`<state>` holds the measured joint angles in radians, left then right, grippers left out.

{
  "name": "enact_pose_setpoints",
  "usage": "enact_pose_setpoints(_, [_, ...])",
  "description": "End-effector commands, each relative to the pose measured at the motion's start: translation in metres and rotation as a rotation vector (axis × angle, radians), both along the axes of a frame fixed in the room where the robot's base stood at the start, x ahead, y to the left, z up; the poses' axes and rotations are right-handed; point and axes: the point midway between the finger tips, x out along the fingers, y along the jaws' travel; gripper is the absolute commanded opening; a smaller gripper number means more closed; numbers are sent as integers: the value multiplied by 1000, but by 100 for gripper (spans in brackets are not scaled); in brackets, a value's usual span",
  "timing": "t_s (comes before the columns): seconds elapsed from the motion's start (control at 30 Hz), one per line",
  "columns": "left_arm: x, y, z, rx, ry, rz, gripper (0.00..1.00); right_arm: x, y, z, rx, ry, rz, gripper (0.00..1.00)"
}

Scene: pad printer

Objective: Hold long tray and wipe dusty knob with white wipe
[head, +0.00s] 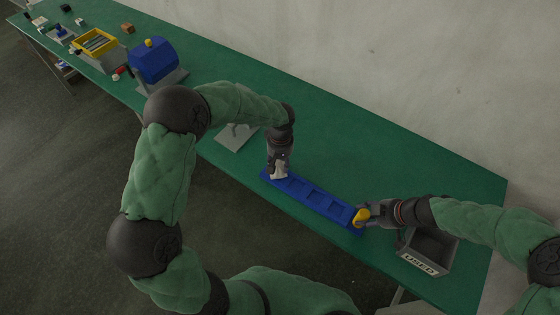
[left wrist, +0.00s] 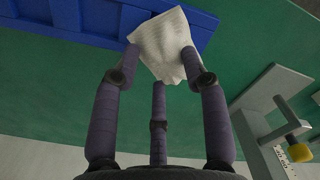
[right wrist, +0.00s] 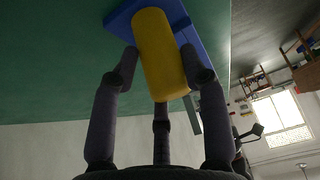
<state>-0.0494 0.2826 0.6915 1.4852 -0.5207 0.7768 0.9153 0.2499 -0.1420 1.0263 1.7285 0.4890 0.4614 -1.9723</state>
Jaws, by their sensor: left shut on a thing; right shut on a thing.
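The long tray (head: 312,199) is blue with a row of shallow compartments and lies on the green bench. My right gripper (head: 366,216) is shut on a yellow cylindrical grip (right wrist: 160,55) at the tray's right end. My left gripper (head: 279,166) is shut on the white wipe (left wrist: 165,45), a crumpled textured cloth, by the tray's left end. The wipe overlaps the tray's edge in the left wrist view; I cannot tell whether it touches. A yellow knob (left wrist: 299,152) sits on a grey fixture (left wrist: 272,110). I cannot see which knob is dusty.
A grey bin marked USED (head: 426,250) stands close to my right gripper. A blue machine with a yellow top piece (head: 148,43) and a yellow-rimmed tray (head: 77,48) stand further left on the bench (head: 400,150). The bench behind the long tray is clear.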

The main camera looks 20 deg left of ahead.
Motion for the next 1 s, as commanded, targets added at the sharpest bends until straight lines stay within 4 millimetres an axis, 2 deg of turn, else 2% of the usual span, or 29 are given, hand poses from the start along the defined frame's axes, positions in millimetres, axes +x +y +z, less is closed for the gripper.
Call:
enact_pose_setpoints(0.77, [0, 0, -12, 0, -1, 0, 18, -4, 2, -3, 2, 10, 4, 5])
enact_pose_setpoints(1.0, [2, 8, -12, 0, 0, 1, 18, -5, 2, -3, 2, 11, 5, 5])
